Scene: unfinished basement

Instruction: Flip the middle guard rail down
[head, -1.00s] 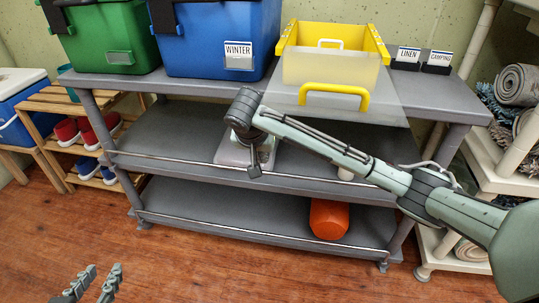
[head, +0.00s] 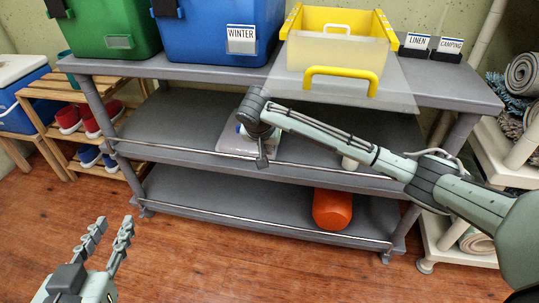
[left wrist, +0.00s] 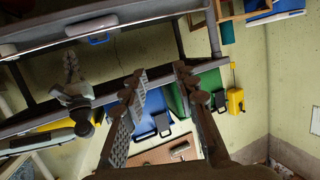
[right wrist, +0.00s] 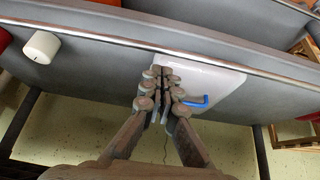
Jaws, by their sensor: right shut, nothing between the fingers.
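The middle guard rail (head: 180,152) is a thin silver bar along the front edge of the grey middle shelf. It also crosses the right wrist view (right wrist: 100,41). I cannot tell for sure whether it stands up or lies down. My right gripper (head: 262,162) is shut and empty, with its fingertips close to the rail near its middle; contact is unclear. Its closed fingers show in the right wrist view (right wrist: 165,82). My left gripper (head: 112,228) is open and empty over the floor at the lower left, away from the rack. Its spread fingers show in the left wrist view (left wrist: 160,75).
A white item with a blue part (right wrist: 212,80) lies on the middle shelf behind my right gripper. A white cylinder (right wrist: 41,47) is there too. An orange cylinder (head: 332,209) lies on the bottom shelf. Bins, including a yellow one (head: 381,40), stand on top. The front floor is clear.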

